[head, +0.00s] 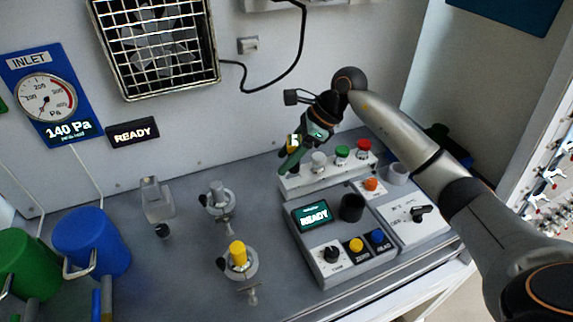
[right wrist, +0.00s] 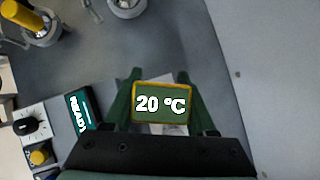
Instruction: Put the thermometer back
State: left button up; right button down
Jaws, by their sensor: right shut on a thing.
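The thermometer (right wrist: 161,103) shows in the right wrist view as a small green block with a yellow edge and a display reading 20 °C. My right gripper (right wrist: 158,100) is shut on it, with one green finger on each side. The thermometer's lower part is hidden. I cannot tell which place is its holder. My left gripper is not in view.
A grey console (head: 325,267) with a READY screen, knob, buttons and a black cup (head: 352,207) stands below the gripper. Behind it is the button strip (head: 325,178). A grey cup (head: 397,172) stands right. Two valves (head: 238,256) (head: 218,200), a clear block (head: 157,203) and blue canister (head: 92,245) stand left.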

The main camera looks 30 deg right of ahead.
jog(key=shift+w+f, duration=0.2)
jog(key=shift+f, duration=0.15)
notch_tip(320, 180, down, 3)
jog(key=shift+r+p, duration=0.1)
jog(key=shift+p, duration=0.45)
jog(key=shift+f+b, duration=0.7)
jog(key=shift+c, duration=1)
grip_release()
jog(key=shift+s+d, duration=0.1)
